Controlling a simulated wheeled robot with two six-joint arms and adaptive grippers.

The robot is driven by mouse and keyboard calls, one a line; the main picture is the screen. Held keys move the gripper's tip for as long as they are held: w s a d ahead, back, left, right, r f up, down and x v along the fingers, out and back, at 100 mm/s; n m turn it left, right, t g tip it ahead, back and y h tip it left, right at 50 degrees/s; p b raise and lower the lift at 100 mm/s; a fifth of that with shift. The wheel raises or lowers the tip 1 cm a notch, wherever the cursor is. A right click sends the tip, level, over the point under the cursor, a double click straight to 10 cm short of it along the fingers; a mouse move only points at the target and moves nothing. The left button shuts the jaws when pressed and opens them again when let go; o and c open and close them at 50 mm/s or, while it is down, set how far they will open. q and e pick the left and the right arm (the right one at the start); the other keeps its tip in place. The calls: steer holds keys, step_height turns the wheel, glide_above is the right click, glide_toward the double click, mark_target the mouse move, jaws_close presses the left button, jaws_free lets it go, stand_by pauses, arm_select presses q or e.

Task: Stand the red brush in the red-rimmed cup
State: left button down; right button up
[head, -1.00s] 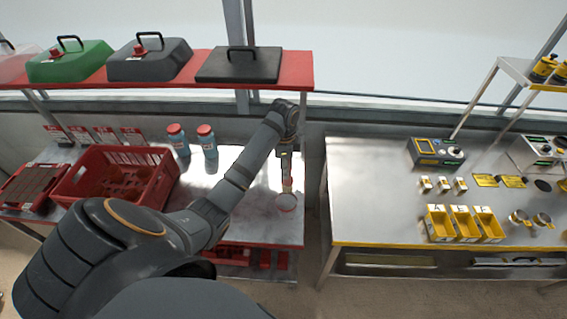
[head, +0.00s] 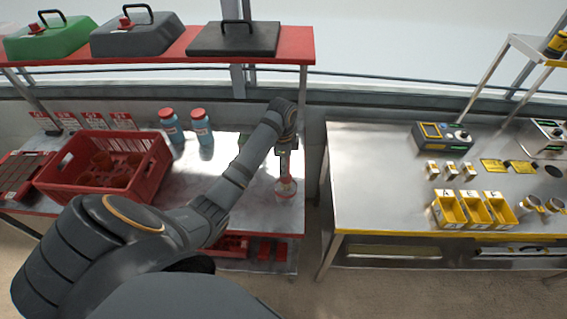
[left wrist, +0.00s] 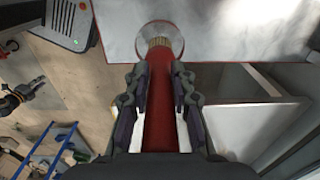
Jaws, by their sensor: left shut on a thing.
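My left gripper (head: 284,147) is shut on the red brush (head: 284,162) and holds it upright, head down, over the right end of the red-edged bench. In the left wrist view the red handle (left wrist: 159,105) lies between both finger pads, with a gold ferrule beyond them. The red-rimmed cup (head: 286,188) stands on the bench directly under the brush; it also shows in the left wrist view (left wrist: 176,36). The brush's lower end overlaps the cup; I cannot tell how deep it reaches. A dark gripper (left wrist: 22,95), probably my right one, shows small at the left wrist view's edge.
A red crate (head: 148,178) with pots and two blue bottles (head: 201,130) stand left of my arm. A red shelf (head: 296,44) with lidded covers hangs above. A gap separates this bench from the yellow-edged bench (head: 370,200) at the right.

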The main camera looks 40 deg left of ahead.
arm_select(q)
steer(key=shift+f+b, duration=0.5)
steer(key=shift+f, duration=1.7)
steer(key=c, duration=1.1)
jaws_free()
steer(key=shift+o, duration=0.2)
